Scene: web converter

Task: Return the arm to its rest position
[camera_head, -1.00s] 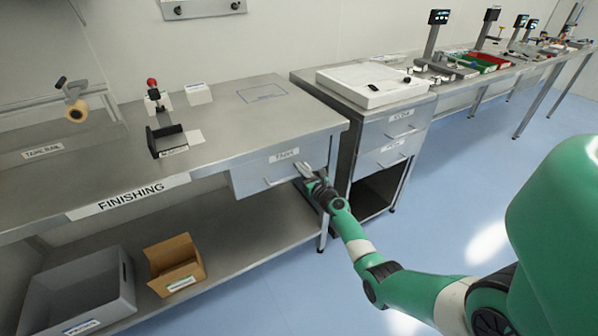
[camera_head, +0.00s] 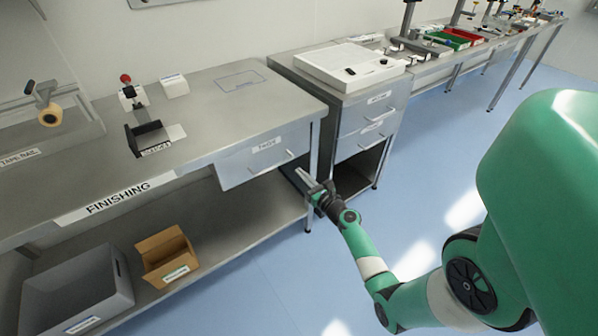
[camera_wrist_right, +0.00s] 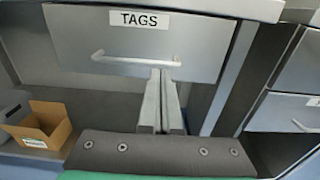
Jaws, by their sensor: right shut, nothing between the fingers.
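My right gripper (camera_head: 303,177) is shut and empty, in front of the finishing bench just right of the TAGS drawer (camera_head: 262,160). In the right wrist view its fingers (camera_wrist_right: 161,93) are together, below the drawer's handle (camera_wrist_right: 135,59), and nothing is between them. The fingertips overlap the drawer front's lower edge in that view; I cannot tell whether they touch it. The green right arm (camera_head: 375,270) reaches in from the lower right. My left gripper is not in view.
The finishing bench (camera_head: 215,105) has a lower shelf with a grey bin (camera_head: 120,280) and a cardboard box (camera_head: 165,252). A drawer cabinet (camera_head: 365,125) stands right of the gripper. The blue floor (camera_head: 440,180) at right is clear.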

